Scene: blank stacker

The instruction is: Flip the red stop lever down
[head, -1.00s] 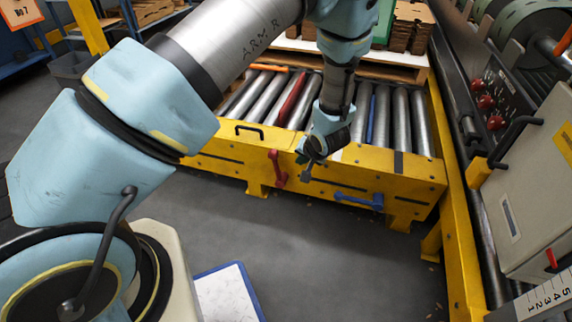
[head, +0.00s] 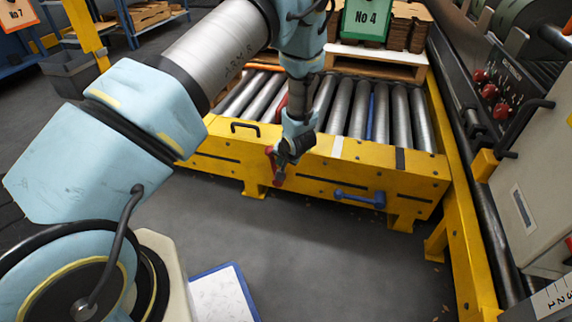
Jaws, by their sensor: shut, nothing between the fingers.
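The red stop lever (head: 271,162) is on the front face of the yellow roller conveyor frame (head: 225,151), left of the middle. It hangs with its lower end near the frame's bottom edge. My gripper (head: 281,171) is shut and empty, pointing down right in front of the lever. It covers part of the lever, so I cannot tell whether they touch. A blue lever (head: 360,198) lies nearly level on the same front face, to the right.
A black handle (head: 245,127) sticks out on the frame's left. Grey rollers (head: 340,100) lie behind it. A grey machine box with a handle (head: 515,185) stands at the right. The dark floor (head: 300,255) in front of the frame is clear. A clipboard (head: 222,295) shows at the bottom.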

